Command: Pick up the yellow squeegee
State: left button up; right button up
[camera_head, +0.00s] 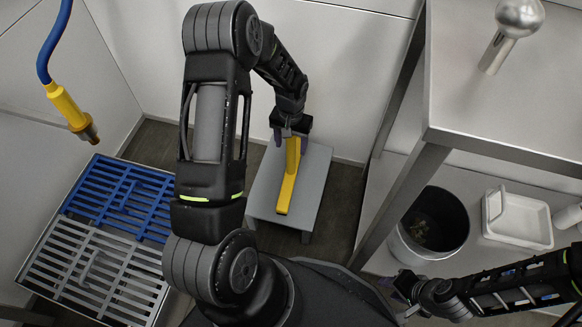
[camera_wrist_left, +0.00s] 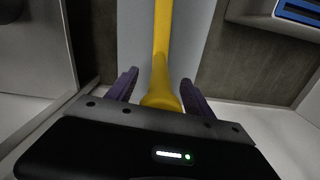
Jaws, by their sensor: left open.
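The yellow squeegee (camera_head: 289,177) lies on a small grey stool (camera_head: 316,178) in the head view, its long yellow part pointing toward me. My left gripper (camera_head: 290,134) is at the far end of the squeegee, above the stool. In the left wrist view the yellow squeegee (camera_wrist_left: 162,55) runs up the middle, and its near end passes between the two purple fingers of my left gripper (camera_wrist_left: 160,88). The fingers are apart, with a gap on each side of the squeegee. My right gripper (camera_head: 405,290) is at the lower right, beside the bucket; its jaws are too small to judge.
A metal table (camera_head: 500,105) stands at the right. Below it are a grey bucket (camera_head: 408,248) and a white tray (camera_head: 517,218). Blue and grey floor grates (camera_head: 95,265) lie at the left. A yellow hose nozzle (camera_head: 68,108) hangs above them. The wall is close behind the stool.

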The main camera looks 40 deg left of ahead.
pick_arm(q)
jog(key=shift+c, duration=0.6)
grip_shut()
dwell(0.3)
